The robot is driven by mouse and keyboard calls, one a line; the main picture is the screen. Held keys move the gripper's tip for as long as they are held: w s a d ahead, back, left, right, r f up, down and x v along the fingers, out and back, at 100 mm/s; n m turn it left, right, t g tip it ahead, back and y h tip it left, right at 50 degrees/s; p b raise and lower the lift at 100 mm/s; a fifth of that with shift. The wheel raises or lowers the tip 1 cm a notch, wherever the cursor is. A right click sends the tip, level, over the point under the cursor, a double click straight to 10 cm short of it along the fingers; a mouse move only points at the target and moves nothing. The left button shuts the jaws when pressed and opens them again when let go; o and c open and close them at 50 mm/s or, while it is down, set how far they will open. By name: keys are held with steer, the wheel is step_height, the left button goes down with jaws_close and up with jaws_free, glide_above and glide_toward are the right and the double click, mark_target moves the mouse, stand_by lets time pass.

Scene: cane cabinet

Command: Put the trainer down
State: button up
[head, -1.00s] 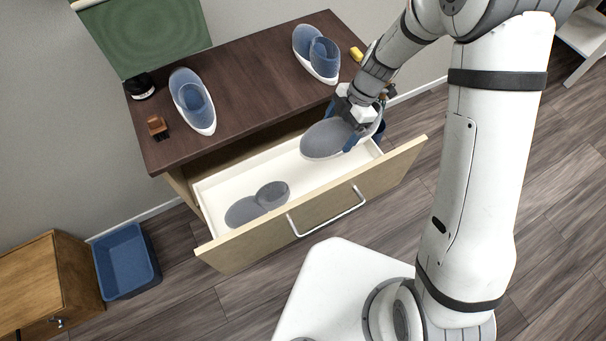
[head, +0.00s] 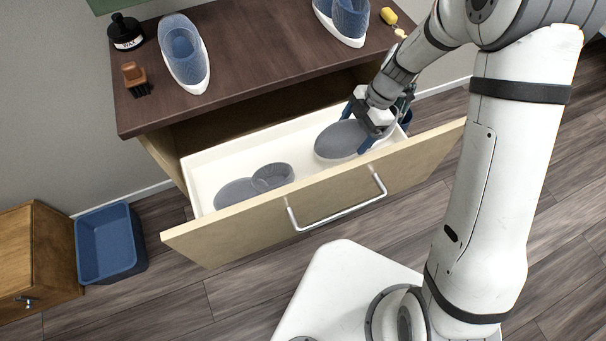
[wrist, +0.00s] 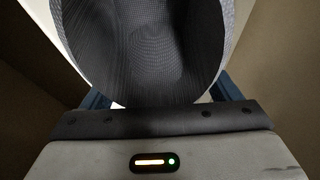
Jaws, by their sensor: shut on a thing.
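A grey trainer (head: 338,139) is in the right part of the open white-lined drawer (head: 217,166). My gripper (head: 363,125) is shut on it, with blue fingers on either side. In the wrist view the trainer's dark mesh opening (wrist: 145,50) fills the space between the fingers. I cannot tell whether its sole touches the drawer floor. Another grey trainer (head: 272,178) lies in the left part of the drawer, apart from the held one.
Two blue trainers, left (head: 184,55) and right (head: 345,18), stand on the cabinet top (head: 255,60). A brush (head: 135,78), a black wax bottle (head: 126,32) and a yellow item (head: 388,16) are there too. A blue bin (head: 108,243) stands on the floor beside a wooden box (head: 38,250).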

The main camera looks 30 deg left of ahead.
step_height(320, 180, down, 10)
steer(key=shift+d+f+b, duration=0.1)
steer(key=shift+f+b, duration=0.05)
steer(key=shift+b, duration=0.25)
steer(key=shift+f, duration=0.2)
steer(key=o, duration=1.1)
steer(key=shift+r, duration=0.1)
steer(key=shift+w+r, duration=0.1)
steer(key=shift+r, duration=0.2)
steer(key=p+v, duration=0.1)
steer(key=v, duration=1)
steer(key=shift+w+d+r, duration=0.1)
steer(key=shift+d+r, duration=0.05)
steer(key=shift+r, duration=0.1)
